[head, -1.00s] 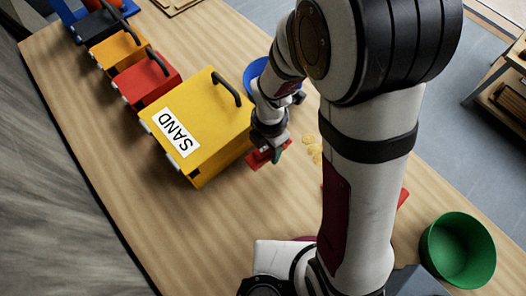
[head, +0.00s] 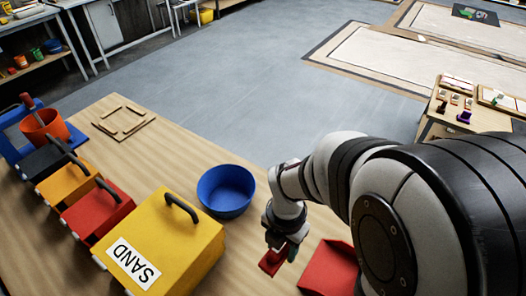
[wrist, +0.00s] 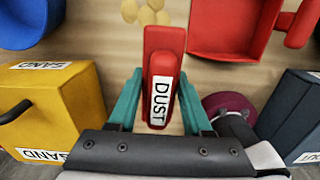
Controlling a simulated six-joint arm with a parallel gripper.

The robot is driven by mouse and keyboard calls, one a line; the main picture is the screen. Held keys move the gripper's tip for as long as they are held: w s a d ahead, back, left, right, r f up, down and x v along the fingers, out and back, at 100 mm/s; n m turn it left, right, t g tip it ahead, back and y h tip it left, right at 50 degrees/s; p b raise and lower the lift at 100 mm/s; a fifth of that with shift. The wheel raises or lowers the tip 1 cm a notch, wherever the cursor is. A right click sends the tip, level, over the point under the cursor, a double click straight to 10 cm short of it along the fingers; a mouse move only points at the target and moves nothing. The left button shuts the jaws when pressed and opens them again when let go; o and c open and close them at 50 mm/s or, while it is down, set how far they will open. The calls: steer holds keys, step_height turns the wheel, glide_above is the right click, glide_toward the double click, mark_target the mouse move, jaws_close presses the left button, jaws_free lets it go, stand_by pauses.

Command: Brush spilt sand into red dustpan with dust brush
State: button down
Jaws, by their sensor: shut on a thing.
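My gripper (wrist: 162,76) has teal fingers shut on the red dust brush (wrist: 163,58), whose white label reads DUST. In the head view my gripper (head: 284,247) holds the brush (head: 271,263) low near the table; whether it touches the wood cannot be told. The spilt sand (wrist: 147,15) is several small yellowish patches just beyond the brush at the top of the wrist view. The red dustpan (wrist: 236,45) lies to the right of the brush and apart from it. In the head view the dustpan (head: 330,262) is partly hidden by my arm, and no sand shows.
A yellow box labelled SAND (head: 178,235) stands left of my gripper. A blue bowl (head: 226,192) is behind it. Red (head: 97,212), orange (head: 68,180) and dark boxes line the table's left. A dark blue box (wrist: 292,105) stands right in the wrist view.

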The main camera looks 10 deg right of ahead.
mark_target(302, 256)
steer(key=shift+w, duration=0.1)
steer(key=shift+n, duration=0.4)
steer(key=w+a+f, duration=0.1)
steer(key=w+f, duration=0.1)
steer(key=w, duration=0.2)
steer(key=w+a+f, duration=0.1)
steer(key=w+f, duration=0.2)
steer(key=w, duration=0.1)
steer(key=w+a+f, duration=0.1)
steer(key=w+f, duration=0.2)
steer(key=w, duration=0.1)
steer(key=shift+w+f, duration=0.1)
steer(key=shift+w, duration=0.1)
steer(key=shift+d+f, duration=0.1)
steer(key=shift+f, duration=0.75)
step_height(302, 256, up, 7)
steer(key=shift+f, duration=4.15)
steer(key=shift+s+d, duration=4.9)
steer(key=shift+d, duration=0.05)
step_height(302, 256, up, 8)
